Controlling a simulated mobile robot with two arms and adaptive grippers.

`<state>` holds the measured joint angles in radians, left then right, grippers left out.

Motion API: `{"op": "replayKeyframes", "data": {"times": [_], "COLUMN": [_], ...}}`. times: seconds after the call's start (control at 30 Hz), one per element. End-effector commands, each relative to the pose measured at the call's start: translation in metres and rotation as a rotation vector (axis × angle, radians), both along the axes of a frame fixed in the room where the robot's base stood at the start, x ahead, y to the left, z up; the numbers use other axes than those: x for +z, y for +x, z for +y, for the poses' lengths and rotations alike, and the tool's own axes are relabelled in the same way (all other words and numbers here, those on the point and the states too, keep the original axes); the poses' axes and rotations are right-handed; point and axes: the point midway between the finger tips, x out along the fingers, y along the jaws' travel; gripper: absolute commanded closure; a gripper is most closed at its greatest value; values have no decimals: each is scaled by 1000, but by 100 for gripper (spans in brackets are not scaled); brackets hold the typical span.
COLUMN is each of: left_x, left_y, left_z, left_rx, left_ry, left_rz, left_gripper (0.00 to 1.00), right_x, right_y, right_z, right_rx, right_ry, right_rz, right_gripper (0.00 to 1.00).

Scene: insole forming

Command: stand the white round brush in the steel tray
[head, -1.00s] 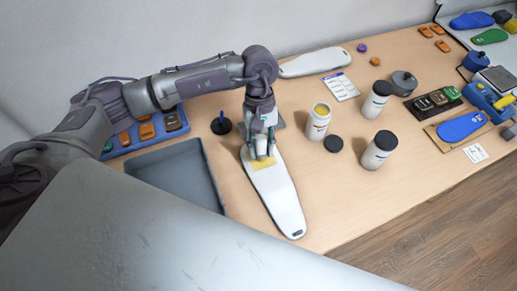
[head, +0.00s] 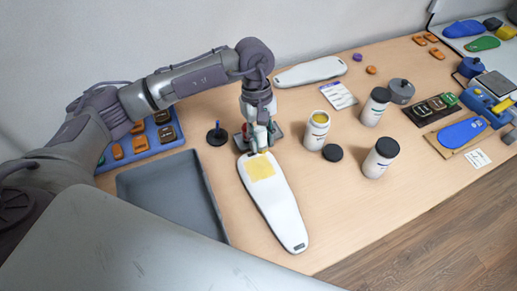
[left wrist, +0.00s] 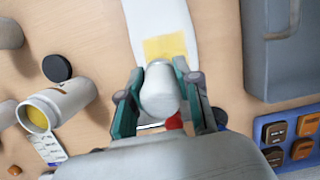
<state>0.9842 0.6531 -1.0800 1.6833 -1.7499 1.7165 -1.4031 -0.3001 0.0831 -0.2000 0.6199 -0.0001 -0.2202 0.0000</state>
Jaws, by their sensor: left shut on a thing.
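My left gripper (head: 258,145) is shut on the white round brush, which shows as a pale rounded body (left wrist: 160,92) between the fingers in the left wrist view. In the head view the gripper hangs over the far end of a white insole form (head: 278,212) with a yellow patch (head: 261,167). A small grey metallic tray (head: 277,131) lies just behind the gripper, mostly hidden by it. A red thing (left wrist: 175,122) shows beneath the brush in the left wrist view. I cannot tell the brush's exact height. My right gripper is not in view.
A large dark grey tray (head: 125,190) lies to the left. A black round stand (head: 217,136) with a blue-topped post is near the gripper. An open white jar (head: 316,132) and its dark lid (head: 332,153) stand to the right. Front table area is clear.

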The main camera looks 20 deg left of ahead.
Motion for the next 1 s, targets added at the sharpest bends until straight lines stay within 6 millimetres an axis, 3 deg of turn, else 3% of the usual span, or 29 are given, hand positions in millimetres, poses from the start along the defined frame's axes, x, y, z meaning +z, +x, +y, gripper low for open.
{"op": "replayKeyframes", "data": {"times": [0.03,0.1,0.23,0.4,0.57,0.8,1.0], "left_x": [-15,-15,-10,0,0,-41,-58], "left_y": [19,42,77,103,111,111,112], "left_z": [4,9,19,29,32,33,33], "left_rx": [77,190,387,565,632,637,635], "left_ry": [18,51,116,186,217,219,218], "left_rz": [-33,-66,-113,-142,-144,-143,-144], "left_gripper": [100,100,100,100,100,100,100], "right_x": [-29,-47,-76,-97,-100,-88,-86], "right_y": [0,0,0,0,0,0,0], "right_z": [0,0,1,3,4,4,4], "right_rx": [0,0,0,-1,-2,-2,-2], "right_ry": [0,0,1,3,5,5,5], "right_rz": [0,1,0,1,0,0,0], "right_gripper": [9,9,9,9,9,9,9]}}
